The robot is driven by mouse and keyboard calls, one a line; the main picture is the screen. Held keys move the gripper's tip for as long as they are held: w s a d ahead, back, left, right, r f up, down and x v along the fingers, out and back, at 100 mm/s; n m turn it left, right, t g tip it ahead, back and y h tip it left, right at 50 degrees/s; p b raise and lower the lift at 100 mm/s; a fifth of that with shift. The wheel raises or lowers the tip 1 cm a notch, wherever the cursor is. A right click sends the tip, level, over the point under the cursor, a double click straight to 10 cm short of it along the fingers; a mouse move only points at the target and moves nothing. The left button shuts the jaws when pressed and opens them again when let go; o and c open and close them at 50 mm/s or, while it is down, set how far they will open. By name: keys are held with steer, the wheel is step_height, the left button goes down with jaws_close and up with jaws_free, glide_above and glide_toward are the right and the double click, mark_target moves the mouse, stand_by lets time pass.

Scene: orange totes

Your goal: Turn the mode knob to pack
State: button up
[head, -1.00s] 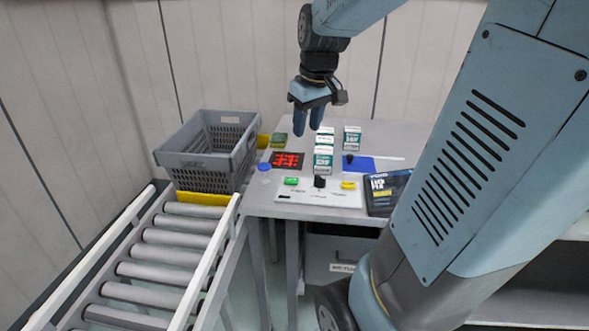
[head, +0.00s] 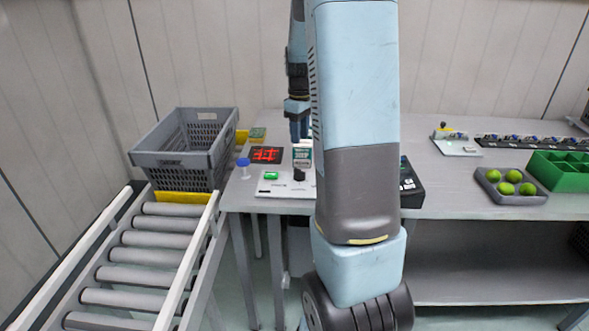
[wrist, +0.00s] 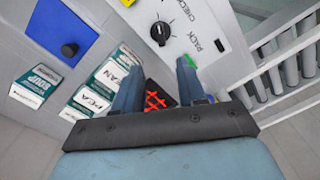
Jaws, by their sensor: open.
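The mode knob (head: 299,174) is a small black knob on a white control panel (head: 272,191) on the table, partly behind my arm in the head view. In the wrist view the black knob (wrist: 160,32) carries a white mark. The words PACK and CHECK are printed on the panel (wrist: 195,28) near it; I cannot tell surely which one the mark faces. My gripper (wrist: 157,65) is open with nothing between its fingers. The knob lies beyond the fingertips, apart from them. In the head view my gripper (head: 297,136) hangs above the table behind the panel.
A red-lit display (head: 266,155), a green button (head: 270,175) and a blue-topped item (head: 243,162) are near the knob. White-green boxes (head: 302,156) stand behind it. A grey crate (head: 177,162) and roller conveyor (head: 145,268) are left. A tray of green fruit (head: 492,190) is right.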

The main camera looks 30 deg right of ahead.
mark_target(299, 170)
step_height(299, 170, down, 12)
steer(key=shift+f, duration=0.25)
stand_by(0.4)
jaws_close()
